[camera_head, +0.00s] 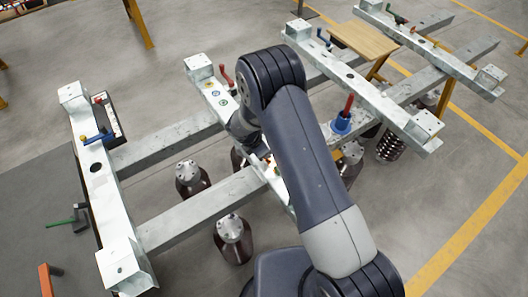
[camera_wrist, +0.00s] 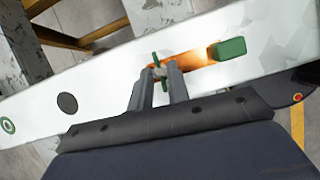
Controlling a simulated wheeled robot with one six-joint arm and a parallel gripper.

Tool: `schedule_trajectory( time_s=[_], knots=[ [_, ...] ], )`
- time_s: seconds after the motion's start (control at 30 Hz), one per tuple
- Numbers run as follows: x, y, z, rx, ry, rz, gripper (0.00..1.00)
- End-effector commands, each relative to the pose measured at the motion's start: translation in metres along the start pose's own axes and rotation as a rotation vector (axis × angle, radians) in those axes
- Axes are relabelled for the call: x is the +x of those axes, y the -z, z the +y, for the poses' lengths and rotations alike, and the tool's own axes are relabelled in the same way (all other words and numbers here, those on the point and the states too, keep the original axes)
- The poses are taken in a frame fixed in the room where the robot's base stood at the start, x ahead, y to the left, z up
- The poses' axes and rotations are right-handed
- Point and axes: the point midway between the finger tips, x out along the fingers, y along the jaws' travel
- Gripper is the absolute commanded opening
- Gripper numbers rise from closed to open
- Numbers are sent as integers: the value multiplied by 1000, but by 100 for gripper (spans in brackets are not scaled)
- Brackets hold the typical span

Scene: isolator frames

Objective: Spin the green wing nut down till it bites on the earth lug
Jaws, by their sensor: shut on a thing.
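The green wing nut (camera_wrist: 155,57) shows in the wrist view as small green tips above and between my fingers; its middle is mostly hidden. My gripper (camera_wrist: 161,73) is shut on it, one finger to each side. Behind it an orange-copper strip (camera_wrist: 197,59), apparently the earth lug, lies along the white beam (camera_wrist: 105,85). A green block (camera_wrist: 229,49) sits at the strip's right end. Whether the nut touches the lug cannot be told. In the head view my arm hides the nut and most of the gripper.
Pale steel beams (camera_head: 190,140) form the frame, with brown insulators (camera_head: 233,236) below. A wooden board (camera_head: 362,40) is at the back right. A dark hole (camera_wrist: 67,103) is in the beam left of my gripper.

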Motion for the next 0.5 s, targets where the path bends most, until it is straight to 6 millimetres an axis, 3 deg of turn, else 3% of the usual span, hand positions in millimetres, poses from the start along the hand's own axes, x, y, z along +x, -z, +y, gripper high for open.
schedule_trajectory(
  time_s=[0.3, 0.33, 0.5],
  knots=[
    [-3, -2, 3, 3, -9, -2, 0],
    [-3, -2, 4, 3, -9, -2, 19],
    [-2, -2, 2, 2, -6, -1, 32]
  ],
)
